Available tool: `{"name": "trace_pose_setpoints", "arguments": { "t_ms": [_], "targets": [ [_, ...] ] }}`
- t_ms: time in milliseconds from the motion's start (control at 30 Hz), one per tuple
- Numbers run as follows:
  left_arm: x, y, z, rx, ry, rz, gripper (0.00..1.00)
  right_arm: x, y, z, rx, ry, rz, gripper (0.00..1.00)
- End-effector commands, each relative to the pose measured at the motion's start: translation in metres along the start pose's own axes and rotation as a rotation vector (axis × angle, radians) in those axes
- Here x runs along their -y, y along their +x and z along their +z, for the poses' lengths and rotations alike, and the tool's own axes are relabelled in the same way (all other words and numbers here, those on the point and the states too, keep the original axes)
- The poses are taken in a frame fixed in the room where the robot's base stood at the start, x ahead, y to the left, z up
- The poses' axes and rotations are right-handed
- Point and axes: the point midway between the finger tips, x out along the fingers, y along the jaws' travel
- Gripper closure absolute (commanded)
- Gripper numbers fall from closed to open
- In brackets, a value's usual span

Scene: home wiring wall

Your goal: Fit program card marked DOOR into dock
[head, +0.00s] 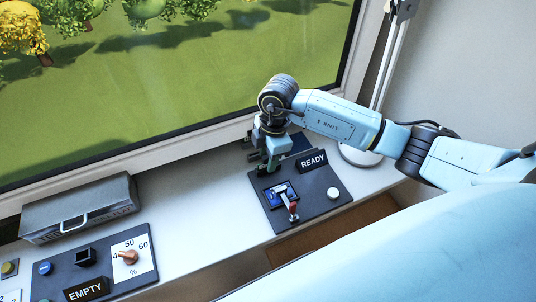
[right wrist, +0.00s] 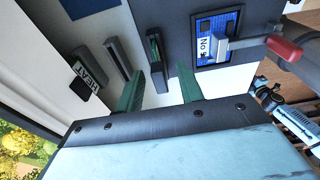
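My right gripper (head: 268,166) is over the far left part of the dark READY panel (head: 325,207). In the right wrist view its two green fingers (right wrist: 160,82) are spread apart, with nothing clearly held. A narrow dark upright piece with a green strip (right wrist: 156,50) shows beyond and between them. A dock with a blue face (head: 282,190) sits on the panel, and a white label reading "No" shows on its blue card (right wrist: 203,47); part is hidden by the lever. No readable DOOR marking shows. My left gripper is not in view.
A red-handled lever (head: 293,208) and white button (head: 333,193) are on the panel. A piece marked HEAT (right wrist: 88,78) stands nearby. A grey case (head: 80,207) and EMPTY panel (head: 100,262) lie left, with clear white sill between. A lamp base (head: 358,157) stands right.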

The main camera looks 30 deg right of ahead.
Motion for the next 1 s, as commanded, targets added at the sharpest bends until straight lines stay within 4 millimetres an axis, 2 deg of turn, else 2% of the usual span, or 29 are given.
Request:
{"name": "trace_pose_setpoints", "arguments": {
  "t_ms": [267, 367, 467, 800, 1000],
  "targets": [
    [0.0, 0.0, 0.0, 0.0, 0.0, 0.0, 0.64, 0.0, -0.002, 0.0, 0.0, 0.0, 0.001, 0.63],
    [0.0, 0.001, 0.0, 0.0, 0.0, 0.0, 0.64, -0.001, -0.009, 0.0, 0.0, 0.0, 0.002, 0.63],
    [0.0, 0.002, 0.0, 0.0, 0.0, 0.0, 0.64, -0.001, -0.025, 0.0, 0.0, -0.001, 0.004, 0.63],
    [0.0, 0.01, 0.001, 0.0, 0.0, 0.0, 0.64, -0.001, -0.1, 0.0, -0.001, -0.001, 0.006, 0.63],
    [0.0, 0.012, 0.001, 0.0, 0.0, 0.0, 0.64, 0.0, -0.127, 0.0, -0.001, -0.001, 0.002, 0.63]
  ]
}}
